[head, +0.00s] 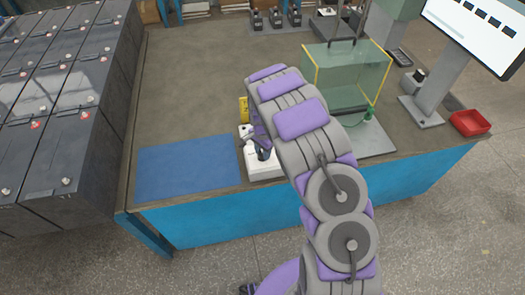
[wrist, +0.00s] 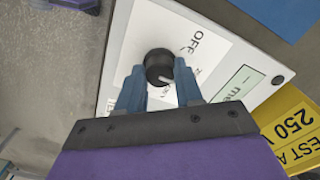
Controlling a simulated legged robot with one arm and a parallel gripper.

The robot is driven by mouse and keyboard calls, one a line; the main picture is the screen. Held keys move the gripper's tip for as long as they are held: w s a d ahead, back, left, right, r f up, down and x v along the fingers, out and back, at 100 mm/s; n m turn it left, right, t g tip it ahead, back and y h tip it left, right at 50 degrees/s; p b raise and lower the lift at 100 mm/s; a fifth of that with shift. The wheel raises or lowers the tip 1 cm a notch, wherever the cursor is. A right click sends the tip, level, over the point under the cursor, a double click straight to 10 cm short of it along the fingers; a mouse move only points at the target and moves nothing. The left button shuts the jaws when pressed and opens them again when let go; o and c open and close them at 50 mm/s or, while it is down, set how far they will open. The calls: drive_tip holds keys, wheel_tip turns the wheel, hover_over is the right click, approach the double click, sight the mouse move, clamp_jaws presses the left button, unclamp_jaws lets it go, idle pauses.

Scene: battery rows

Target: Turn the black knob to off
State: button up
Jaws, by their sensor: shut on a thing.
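The black knob (wrist: 157,64) is on a white panel in the wrist view, between the blue fingertips of my gripper (wrist: 160,86). The gripper is shut on the knob. The knob's pale pointer mark points to the lower right in this view, while the printed word OFF (wrist: 188,43) lies to the upper right. The white device (head: 265,171) stands at the table's front edge in the head view, with my gripper (head: 263,152) at it. My arm hides part of the device, and the knob is not clear there.
A blue mat (head: 188,167) lies left of the device. A yellow label block (wrist: 285,130) stands close beside it. A clear box with yellow edges (head: 350,75) is behind my arm. A red tray (head: 470,122) and a screen stand (head: 432,85) are at right. Battery rows (head: 60,95) fill the left.

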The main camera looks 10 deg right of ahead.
drive_tip(key=shift+w+r+n+p, duration=0.1)
drive_tip(key=shift+n+p, duration=0.2)
drive_tip(key=shift+p, duration=0.1)
drive_tip(key=shift+r+n+p, duration=0.1)
drive_tip(key=shift+n+p, duration=0.5)
drive_tip(key=shift+n, duration=0.1)
drive_tip(key=n+p, duration=0.3)
drive_tip(key=n, duration=0.1)
drive_tip(key=n+p, duration=0.3)
drive_tip(key=n, duration=0.2)
drive_tip(key=shift+n+p, duration=0.3)
drive_tip(key=shift+n, duration=0.1)
drive_tip(key=o, duration=1)
drive_tip(key=shift+f, duration=0.2)
drive_tip(key=shift+o, duration=0.2)
